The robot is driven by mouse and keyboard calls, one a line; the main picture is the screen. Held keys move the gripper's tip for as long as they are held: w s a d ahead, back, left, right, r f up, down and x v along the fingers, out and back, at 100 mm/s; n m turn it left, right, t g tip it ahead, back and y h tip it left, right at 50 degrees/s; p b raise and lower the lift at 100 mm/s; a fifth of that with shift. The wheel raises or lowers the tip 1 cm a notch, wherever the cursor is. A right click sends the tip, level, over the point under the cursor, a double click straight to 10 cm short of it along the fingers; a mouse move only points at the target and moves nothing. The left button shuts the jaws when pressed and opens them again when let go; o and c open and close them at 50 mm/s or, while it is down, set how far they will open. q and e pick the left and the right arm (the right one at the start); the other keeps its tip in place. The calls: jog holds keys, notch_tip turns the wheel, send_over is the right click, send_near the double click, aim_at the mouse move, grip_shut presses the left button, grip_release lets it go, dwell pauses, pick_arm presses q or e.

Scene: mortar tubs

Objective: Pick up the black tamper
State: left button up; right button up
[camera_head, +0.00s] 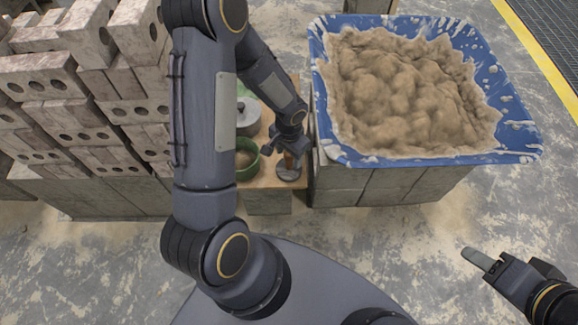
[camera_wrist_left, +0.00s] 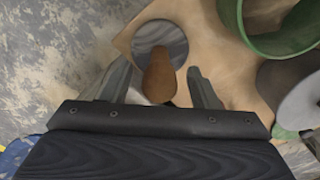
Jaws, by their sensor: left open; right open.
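The tamper (camera_head: 288,172) has a dark, round, flat base and a brown handle. It stands on a small wooden board (camera_head: 268,180) between the brick stack and the blue tub. My left gripper (camera_head: 287,148) is above it, pointing down. In the left wrist view the brown handle of the tamper (camera_wrist_left: 159,76) lies between the two spread fingers of my left gripper (camera_wrist_left: 163,88), with a gap on each side. The dark base shows beyond the handle. My right gripper (camera_head: 480,261) is far off at the lower right, over the floor, and holds nothing that I can see.
A green round container (camera_head: 247,166) stands just left of the tamper, with a grey round object (camera_head: 248,118) behind it. A blue tub (camera_head: 520,143) of sandy mortar on grey blocks is close on the right. Perforated bricks (camera_head: 60,110) are stacked left. Open floor lies in front.

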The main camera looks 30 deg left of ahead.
pick_arm(q)
grip_shut()
jog(key=shift+r, duration=0.2)
dwell(0.3)
jog(key=shift+r, duration=0.3)
notch_tip(320, 180, up, 2)
jog(key=shift+r+p, duration=0.1)
jog(key=shift+p, duration=0.45)
jog(key=s+d+r+p, duration=0.1)
jog(key=s+d+r, duration=0.1)
jog(key=d+r, duration=0.3)
jog(key=s+d+r+p, duration=0.1)
jog(key=s+d+r, duration=0.2)
jog(key=d+r, duration=0.2)
jog(key=d, duration=0.3)
jog(key=shift+s, duration=0.3)
